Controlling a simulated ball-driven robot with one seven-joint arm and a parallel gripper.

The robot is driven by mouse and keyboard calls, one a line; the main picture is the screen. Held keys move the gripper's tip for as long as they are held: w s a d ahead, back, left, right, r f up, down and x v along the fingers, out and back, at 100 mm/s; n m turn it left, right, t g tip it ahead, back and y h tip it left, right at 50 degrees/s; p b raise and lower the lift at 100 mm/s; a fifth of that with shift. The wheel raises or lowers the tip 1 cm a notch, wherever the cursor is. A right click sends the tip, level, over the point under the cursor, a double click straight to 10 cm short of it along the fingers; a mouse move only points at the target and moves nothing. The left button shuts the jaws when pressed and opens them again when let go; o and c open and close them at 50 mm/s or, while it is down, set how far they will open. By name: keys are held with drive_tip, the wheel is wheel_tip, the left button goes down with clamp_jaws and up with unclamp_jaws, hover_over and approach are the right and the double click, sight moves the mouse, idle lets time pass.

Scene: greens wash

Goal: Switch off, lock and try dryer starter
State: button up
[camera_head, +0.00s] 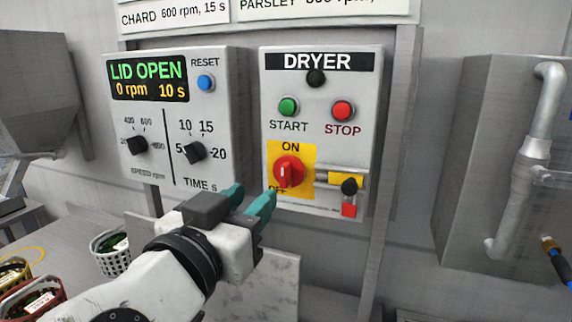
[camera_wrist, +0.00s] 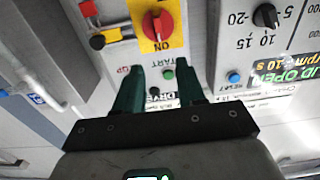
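The dryer starter box (camera_head: 371,120) is on the wall, with a green START button (camera_head: 288,107), a red STOP button (camera_head: 342,110) and a dark lamp (camera_head: 316,78) above. Its red rotary switch (camera_head: 288,172) sits on a yellow plate; its handle looks upright, toward ON. The OFF label is partly hidden by my finger. The switch also shows upside down in the wrist view (camera_wrist: 157,26). Right of it are a yellow and grey bar with a black knob (camera_head: 349,186) and a red piece (camera_head: 348,210). My gripper (camera_head: 251,198) is open and empty, below left of the switch.
A control panel (camera_head: 240,130) left of the starter reads LID OPEN, 0 rpm, 10 s. Baskets of greens, one white (camera_head: 112,262), stand on the lower left surface. A steel cabinet with a pipe (camera_head: 540,110) is at right.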

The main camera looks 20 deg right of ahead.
sight(282, 168)
drive_tip(key=p+x, duration=0.2)
drive_tip(key=x, duration=0.9)
drive_tip(key=shift+c, duration=0.2)
clamp_jaws()
